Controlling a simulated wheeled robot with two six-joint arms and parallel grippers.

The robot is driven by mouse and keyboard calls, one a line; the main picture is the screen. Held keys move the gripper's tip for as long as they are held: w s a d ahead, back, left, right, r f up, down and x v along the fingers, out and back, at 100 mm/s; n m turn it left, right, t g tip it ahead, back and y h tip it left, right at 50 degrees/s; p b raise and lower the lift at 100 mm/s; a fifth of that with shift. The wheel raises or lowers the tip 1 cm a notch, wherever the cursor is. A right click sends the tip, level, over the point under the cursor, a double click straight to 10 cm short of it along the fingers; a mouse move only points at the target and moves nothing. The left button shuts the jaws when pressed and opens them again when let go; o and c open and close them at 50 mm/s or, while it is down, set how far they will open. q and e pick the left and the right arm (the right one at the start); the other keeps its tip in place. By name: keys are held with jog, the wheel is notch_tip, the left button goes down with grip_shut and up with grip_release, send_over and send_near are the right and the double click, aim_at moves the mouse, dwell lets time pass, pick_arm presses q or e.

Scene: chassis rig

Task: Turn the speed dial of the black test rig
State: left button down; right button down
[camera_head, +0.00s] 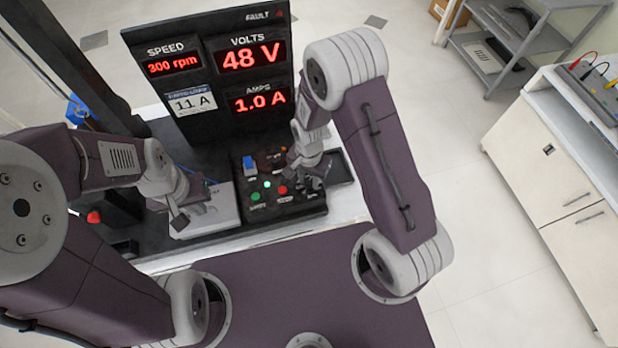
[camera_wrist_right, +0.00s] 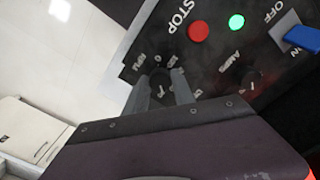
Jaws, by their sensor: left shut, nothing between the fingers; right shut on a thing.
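The black test rig has a tall display panel (camera_head: 213,85) reading SPEED 300 rpm, VOLTS 48 V and AMPS 1.0 A. In front of it is a sloped control box (camera_head: 235,205). In the right wrist view, the speed dial (camera_wrist_right: 159,76), a dark knob with RPM and numbers printed around it, sits near the box's corner. My right gripper (camera_head: 314,182) is over the right of the box; its fingers (camera_wrist_right: 162,88) are shut on the dial and partly hide it. My left gripper (camera_head: 187,211) is shut and empty, over a grey, box-like part left of the control box.
The box also carries a red STOP button (camera_wrist_right: 199,32), a green light (camera_wrist_right: 236,21), a blue-handled OFF/ON switch (camera_wrist_right: 303,38), and an AMPS knob (camera_wrist_right: 249,77). A white label (camera_head: 190,101) reads 11 A. A cabinet (camera_head: 560,180) and shelf (camera_head: 520,45) stand at right, with open floor between.

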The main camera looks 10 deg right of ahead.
aim_at(309, 180)
jog(key=shift+w+r+m, duration=0.1)
jog(key=shift+w+m, duration=0.05)
jog(key=shift+m, duration=0.35)
jog(key=c, duration=1.1)
grip_release()
jog(key=shift+o, duration=0.2)
notch_tip(309, 180, up, 9)
